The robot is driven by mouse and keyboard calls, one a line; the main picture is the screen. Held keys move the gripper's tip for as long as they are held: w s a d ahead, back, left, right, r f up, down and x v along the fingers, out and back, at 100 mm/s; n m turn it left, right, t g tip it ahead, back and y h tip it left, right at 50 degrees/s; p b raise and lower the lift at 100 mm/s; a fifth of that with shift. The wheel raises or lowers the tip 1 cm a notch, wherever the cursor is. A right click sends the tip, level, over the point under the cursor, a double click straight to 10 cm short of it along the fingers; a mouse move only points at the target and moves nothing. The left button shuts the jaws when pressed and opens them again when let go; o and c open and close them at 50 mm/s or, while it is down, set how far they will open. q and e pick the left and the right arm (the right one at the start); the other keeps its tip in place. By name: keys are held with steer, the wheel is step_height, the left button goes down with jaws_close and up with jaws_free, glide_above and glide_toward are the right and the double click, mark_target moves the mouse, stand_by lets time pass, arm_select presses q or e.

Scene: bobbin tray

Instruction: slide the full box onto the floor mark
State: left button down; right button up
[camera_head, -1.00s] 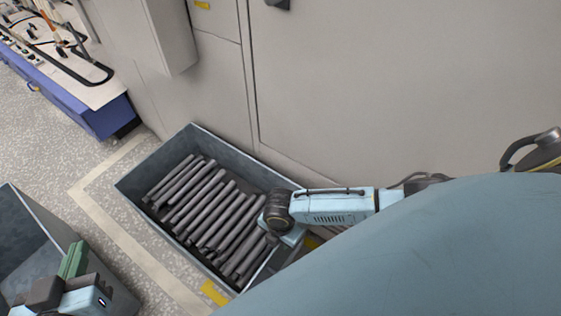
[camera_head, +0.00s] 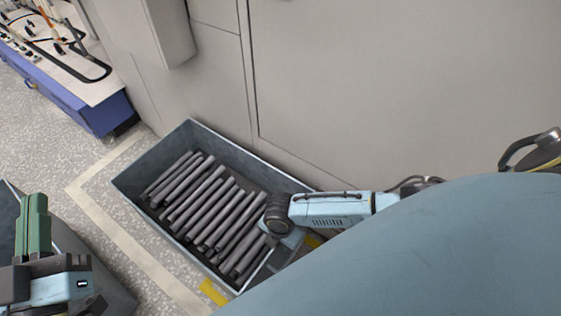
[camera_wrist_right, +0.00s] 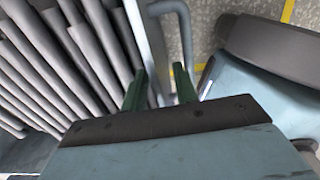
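The full box (camera_head: 150,219) is a grey-blue open bin holding several grey rods (camera_head: 205,205). It stands on the floor beside a cabinet wall. Yellow floor tape (camera_head: 213,292) shows beside its lower corner. My right gripper (camera_wrist_right: 160,88) is at the box's right end, its fingertips hidden in the head view. In the right wrist view its green fingers stand apart on either side of the box rim (camera_wrist_right: 156,50), close to a grey bar handle (camera_wrist_right: 186,30); firm contact is unclear. My left gripper (camera_head: 33,222) is away from the full box, over another bin; its finger gap is unclear.
A second grey bin (camera_head: 100,285) stands at the lower left, partly hidden by my left gripper. A pale floor strip (camera_head: 120,238) runs between the bins. A blue-sided bench (camera_head: 85,105) stands at the upper left. The cabinet wall (camera_head: 400,80) closes off the far side.

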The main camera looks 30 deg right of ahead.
jaws_close()
stand_by(1.3)
